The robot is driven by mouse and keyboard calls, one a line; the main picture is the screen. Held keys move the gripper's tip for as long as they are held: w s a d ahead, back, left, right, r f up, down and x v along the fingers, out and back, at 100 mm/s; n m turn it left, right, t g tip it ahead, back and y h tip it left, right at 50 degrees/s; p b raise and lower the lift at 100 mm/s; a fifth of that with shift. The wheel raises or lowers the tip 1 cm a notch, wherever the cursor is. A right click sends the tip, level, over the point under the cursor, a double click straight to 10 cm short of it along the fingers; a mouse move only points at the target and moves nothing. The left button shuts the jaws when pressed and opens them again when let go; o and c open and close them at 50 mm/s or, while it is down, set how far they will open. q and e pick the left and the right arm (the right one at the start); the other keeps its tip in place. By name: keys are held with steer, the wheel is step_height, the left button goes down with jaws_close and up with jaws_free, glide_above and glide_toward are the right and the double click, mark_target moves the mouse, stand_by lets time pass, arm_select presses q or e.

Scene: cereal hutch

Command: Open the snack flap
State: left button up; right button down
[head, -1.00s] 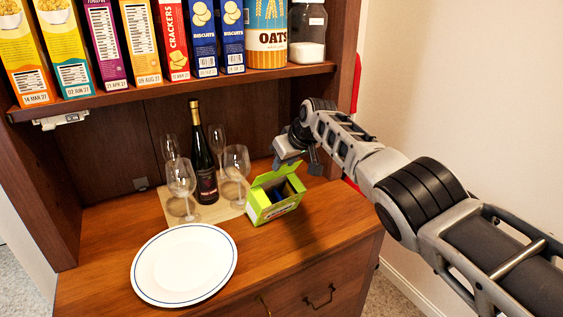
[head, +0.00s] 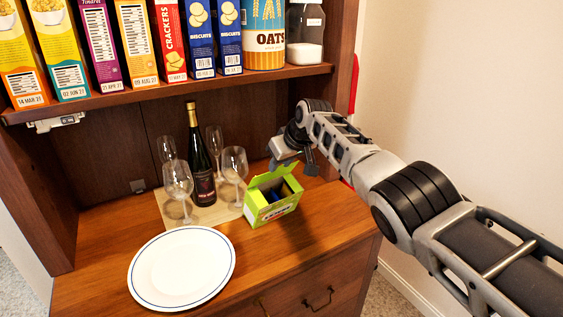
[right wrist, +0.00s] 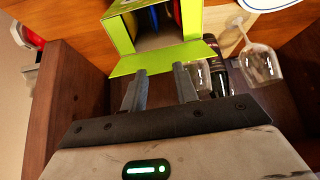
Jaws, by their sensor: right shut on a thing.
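The green snack box (head: 274,207) stands open on the wooden counter, with dark blue contents showing inside. Its flap (head: 268,175) is raised along the back left edge of the opening. In the right wrist view the flap (right wrist: 150,62) sits at my fingertips, standing out from the box mouth. My right gripper (right wrist: 160,72) is shut on the flap, one finger to each side of the view's middle. In the head view the right gripper (head: 296,163) is just behind the box; the exact contact is too small to see there. My left gripper is not in view.
Wine glasses (head: 178,182) and a dark wine bottle (head: 202,175) stand on a board close left of the box. A white plate (head: 182,268) lies at the front. A shelf (head: 170,93) with cereal boxes hangs above. The hutch's right side wall is close to my gripper.

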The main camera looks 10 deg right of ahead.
steer(key=shift+s+d+f, duration=0.1)
steer(key=shift+f, duration=0.15)
steer(key=c, duration=1)
jaws_free()
steer(key=shift+c, duration=0.2)
steer(key=shift+r, duration=0.25)
steer(key=v, duration=1.5)
steer(key=shift+r, duration=0.25)
steer(key=shift+s+d, duration=0.1)
steer(key=shift+s, duration=0.05)
steer(key=shift+c, duration=0.3)
